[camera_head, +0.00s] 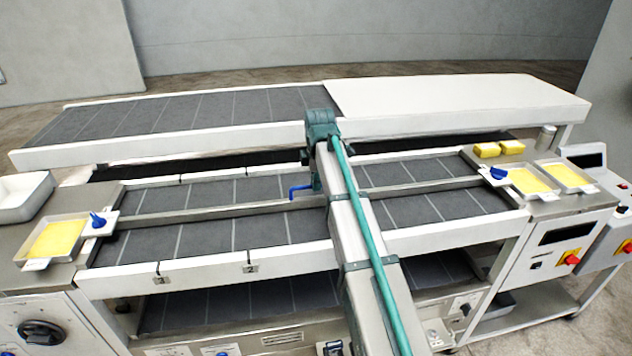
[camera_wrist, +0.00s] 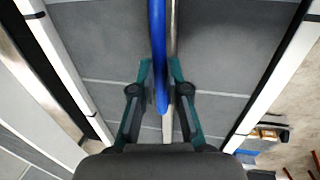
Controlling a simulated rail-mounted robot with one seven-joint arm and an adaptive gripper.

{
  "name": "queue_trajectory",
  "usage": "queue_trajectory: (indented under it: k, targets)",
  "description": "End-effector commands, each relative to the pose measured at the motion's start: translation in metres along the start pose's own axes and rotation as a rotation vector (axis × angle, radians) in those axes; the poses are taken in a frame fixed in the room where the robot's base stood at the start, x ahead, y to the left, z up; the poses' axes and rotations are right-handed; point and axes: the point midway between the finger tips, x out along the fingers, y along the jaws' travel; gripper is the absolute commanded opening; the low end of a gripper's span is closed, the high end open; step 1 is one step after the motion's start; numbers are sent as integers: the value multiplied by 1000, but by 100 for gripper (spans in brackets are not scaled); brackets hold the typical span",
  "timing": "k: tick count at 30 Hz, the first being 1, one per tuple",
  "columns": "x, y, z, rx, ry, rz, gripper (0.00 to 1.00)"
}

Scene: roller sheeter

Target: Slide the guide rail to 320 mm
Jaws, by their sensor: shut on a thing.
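The guide rail (camera_head: 240,208) is a long grey metal bar lying across the dark middle belt, between end mounts with blue knobs at the left (camera_head: 97,220) and right (camera_head: 498,172). A blue handle (camera_head: 298,191) stands at the rail near its middle. In the wrist view the blue handle (camera_wrist: 157,40) runs between my fingers, with the thin metal rail (camera_wrist: 172,30) close beside it. My gripper (camera_wrist: 160,72) has its teal fingers closed on either side of the handle. In the head view my arm hides most of the gripper and part of the rail. No millimetre scale is readable.
A raised upper belt with a white board (camera_head: 450,97) stands behind. Yellow slabs in trays lie at the left (camera_head: 53,240) and right (camera_head: 529,181). An empty white bin (camera_head: 22,196) is far left. Control boxes with red switches (camera_head: 571,259) are at right. The belt beside the rail is clear.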

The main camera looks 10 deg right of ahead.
Motion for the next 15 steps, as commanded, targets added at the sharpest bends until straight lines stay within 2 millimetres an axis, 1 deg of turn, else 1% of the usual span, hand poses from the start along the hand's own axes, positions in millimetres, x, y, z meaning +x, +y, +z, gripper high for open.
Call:
queue_trajectory:
  k: [4,7,11,15]
  targets:
    - [-1,-6,0,0,0,-1,0]
    - [-4,-22,0,0,0,-2,0]
    - [-10,-56,0,0,0,-5,0]
    - [-18,-96,0,0,0,-5,0]
